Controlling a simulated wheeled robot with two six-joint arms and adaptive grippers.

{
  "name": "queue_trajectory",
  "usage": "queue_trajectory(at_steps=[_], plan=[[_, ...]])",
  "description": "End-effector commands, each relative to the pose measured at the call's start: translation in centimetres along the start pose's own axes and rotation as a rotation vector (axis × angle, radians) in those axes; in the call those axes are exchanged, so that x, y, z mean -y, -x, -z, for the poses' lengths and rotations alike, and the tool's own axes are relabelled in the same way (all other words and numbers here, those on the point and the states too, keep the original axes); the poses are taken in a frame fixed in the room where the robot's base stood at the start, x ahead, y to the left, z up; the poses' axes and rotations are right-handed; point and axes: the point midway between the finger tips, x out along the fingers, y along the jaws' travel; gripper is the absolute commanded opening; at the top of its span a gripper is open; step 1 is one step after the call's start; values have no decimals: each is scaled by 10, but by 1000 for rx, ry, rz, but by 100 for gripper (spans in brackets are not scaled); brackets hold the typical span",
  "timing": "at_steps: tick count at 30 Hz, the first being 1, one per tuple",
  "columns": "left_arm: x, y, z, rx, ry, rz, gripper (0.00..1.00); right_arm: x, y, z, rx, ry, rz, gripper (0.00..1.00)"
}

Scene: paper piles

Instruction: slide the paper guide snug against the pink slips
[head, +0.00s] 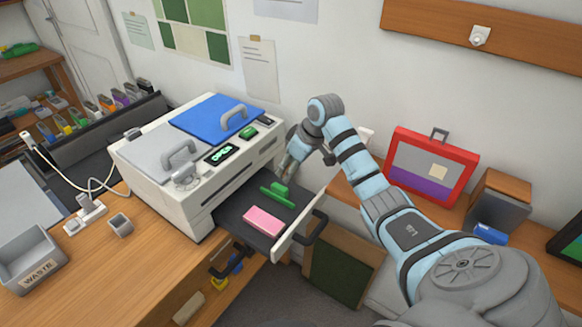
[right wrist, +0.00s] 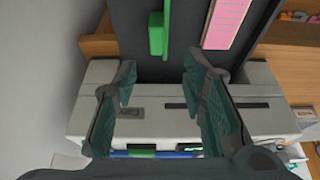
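The green paper guide (head: 278,194) stands in the dark pulled-out tray (head: 232,191) of the white machine. The pink slips (head: 264,220) lie in a flat stack in the same tray, with a gap of bare tray between them and the guide. My right gripper (head: 291,166) is above the tray's back edge, beside the machine, near the guide but not touching it. In the right wrist view my right gripper (right wrist: 158,72) is open and empty, with the guide (right wrist: 157,34) and pink slips (right wrist: 226,22) beyond its fingertips. My left gripper is not in view.
The white machine (head: 150,178) with blue and grey lids stands left of the tray on a wooden desk (head: 130,262). A grey waste bin (head: 30,258) sits at the front left. A red-framed case (head: 430,165) stands on the shelf at right, behind my right arm.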

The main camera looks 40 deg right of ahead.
Motion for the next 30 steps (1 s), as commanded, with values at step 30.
queue_trajectory(at_steps=[30], plan=[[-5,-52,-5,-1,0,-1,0,-5,-122,0,1,-2,-1,38]])
